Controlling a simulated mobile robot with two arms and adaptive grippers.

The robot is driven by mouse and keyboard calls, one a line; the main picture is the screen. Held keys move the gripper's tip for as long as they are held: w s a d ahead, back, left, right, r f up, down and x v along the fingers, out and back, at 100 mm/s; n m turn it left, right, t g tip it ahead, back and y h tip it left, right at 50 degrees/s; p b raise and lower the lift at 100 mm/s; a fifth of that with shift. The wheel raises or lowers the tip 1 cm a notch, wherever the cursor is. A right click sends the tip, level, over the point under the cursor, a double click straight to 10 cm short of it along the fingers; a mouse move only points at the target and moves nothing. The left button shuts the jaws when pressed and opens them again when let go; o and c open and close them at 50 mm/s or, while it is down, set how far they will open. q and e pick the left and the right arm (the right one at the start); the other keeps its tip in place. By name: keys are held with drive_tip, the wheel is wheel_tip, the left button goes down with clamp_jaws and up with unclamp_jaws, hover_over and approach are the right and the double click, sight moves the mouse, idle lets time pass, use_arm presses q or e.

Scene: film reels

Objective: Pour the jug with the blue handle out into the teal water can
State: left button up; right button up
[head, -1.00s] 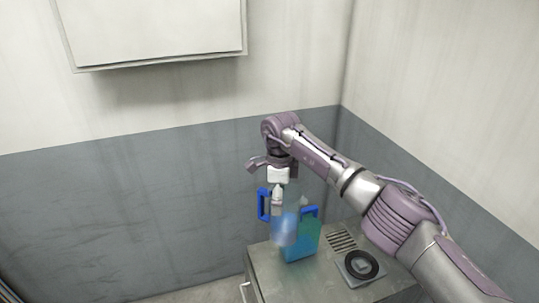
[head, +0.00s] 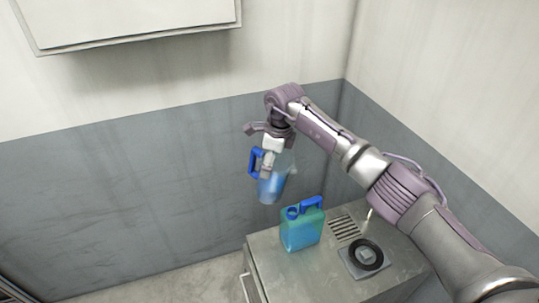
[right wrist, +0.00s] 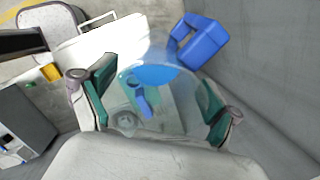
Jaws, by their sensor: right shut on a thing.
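The clear jug (head: 272,187) with the blue handle (head: 256,163) and blue liquid inside is held in the air, leaning slightly, its top to the right. My right gripper (head: 268,160) is shut on it near the top. The teal water can (head: 301,231) stands upright on the metal counter, below and right of the jug, apart from it. In the right wrist view the jug (right wrist: 158,76) sits between the green pads of my gripper (right wrist: 155,100), its handle (right wrist: 203,40) at the upper right. My left gripper is out of view.
The metal counter (head: 275,277) has a slotted vent (head: 345,228) and a dark round ring (head: 367,255) right of the can. Walls stand close behind and to the right. A pale wall box (head: 130,18) hangs at upper left.

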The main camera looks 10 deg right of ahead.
drive_tip(key=f+t+y+b, duration=0.1)
drive_tip(key=b, duration=0.1)
drive_tip(key=f+t+y+b, duration=0.1)
drive_tip(key=f, duration=0.1)
drive_tip(key=f+t+y+b, duration=0.1)
drive_tip(key=f+t+b, duration=0.1)
drive_tip(key=shift+d+f+y+b, duration=0.15)
drive_tip(key=shift+d+y+b, duration=0.15)
drive_tip(key=shift+y+b, duration=0.1)
drive_tip(key=f+b, duration=0.1)
drive_tip(key=b, duration=0.1)
drive_tip(key=f+t+y+b, duration=0.1)
drive_tip(key=shift+s+d+f+b, duration=0.15)
drive_tip(key=shift+d+f+b, duration=0.1)
drive_tip(key=shift+b, duration=0.15)
drive_tip(key=shift+a+r+p, duration=0.1)
drive_tip(key=shift+r+p, duration=0.3)
drive_tip(key=shift+r, duration=0.05)
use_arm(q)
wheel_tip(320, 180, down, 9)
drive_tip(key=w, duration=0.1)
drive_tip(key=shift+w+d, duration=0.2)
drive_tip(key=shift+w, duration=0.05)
use_arm(e)
drive_tip(key=shift+f, duration=0.1)
